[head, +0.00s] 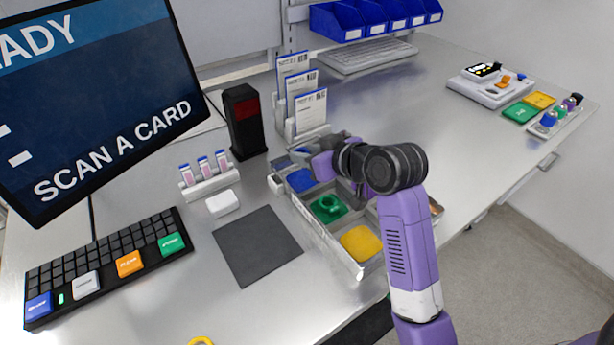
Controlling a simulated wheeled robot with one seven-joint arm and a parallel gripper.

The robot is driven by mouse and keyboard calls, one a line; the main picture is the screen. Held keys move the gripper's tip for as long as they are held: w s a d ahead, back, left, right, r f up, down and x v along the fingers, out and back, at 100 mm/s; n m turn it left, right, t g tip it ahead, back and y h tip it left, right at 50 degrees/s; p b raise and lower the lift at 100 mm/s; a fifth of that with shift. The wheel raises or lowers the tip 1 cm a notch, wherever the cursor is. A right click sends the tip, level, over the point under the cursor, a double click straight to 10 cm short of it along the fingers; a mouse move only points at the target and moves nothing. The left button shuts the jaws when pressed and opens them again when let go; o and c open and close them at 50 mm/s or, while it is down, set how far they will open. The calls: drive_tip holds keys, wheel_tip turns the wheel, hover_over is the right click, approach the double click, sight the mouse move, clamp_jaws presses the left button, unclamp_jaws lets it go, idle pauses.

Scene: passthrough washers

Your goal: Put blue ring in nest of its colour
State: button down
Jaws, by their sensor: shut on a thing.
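My gripper (318,168) is over the back part of a pale tray (345,262), close to the blue nest (300,180). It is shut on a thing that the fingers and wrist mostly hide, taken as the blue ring. I cannot make out the ring's outline or whether it touches the nest. The green nest (328,208) in the middle of the tray has a green ring on it. The yellow nest (361,243) at the front looks bare. Part of a yellow ring (201,341) shows at the bottom edge of the view.
A dark mat (257,246) lies left of the tray. A black scanner post (244,121) and a card rack (303,100) stand behind it. A keyboard (108,262) and a monitor (95,90) are at left. The bench right of my arm is largely clear.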

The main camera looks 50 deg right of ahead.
sight(307, 184)
drive_tip(key=shift+f, duration=3.35)
drive_tip(key=c, duration=1)
unclamp_jaws()
drive_tip(key=shift+f, duration=0.1)
drive_tip(key=shift+c, duration=0.2)
drive_tip(key=shift+r, duration=0.2)
drive_tip(key=v, duration=1.2)
